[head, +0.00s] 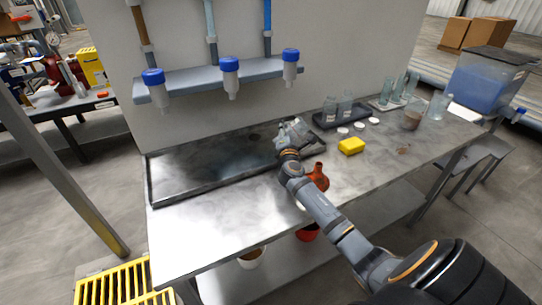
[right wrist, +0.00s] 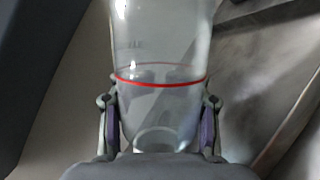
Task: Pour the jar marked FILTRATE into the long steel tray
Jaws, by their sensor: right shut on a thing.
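My right gripper (head: 291,142) is shut on a clear glass jar (right wrist: 160,45) with a red ring around it. In the right wrist view, the fingers of the right gripper (right wrist: 160,128) press on both its sides. In the head view the held jar (head: 296,128) looks tilted, over or beside the right end of the long steel tray (head: 178,192). No label is readable on it, and I cannot tell whether it holds liquid. The tray is shallow and dark-rimmed, along the back left of the bench. My left gripper is not in view.
Right of the held jar stand a dark tray with glass jars (head: 330,108), white lids (head: 343,130), a yellow sponge (head: 351,147) and more glassware (head: 437,107). A reddish-brown flask (head: 318,176) stands near my right forearm. Blue-capped filter cups (head: 230,75) hang above the tray. The bench's front left is clear.

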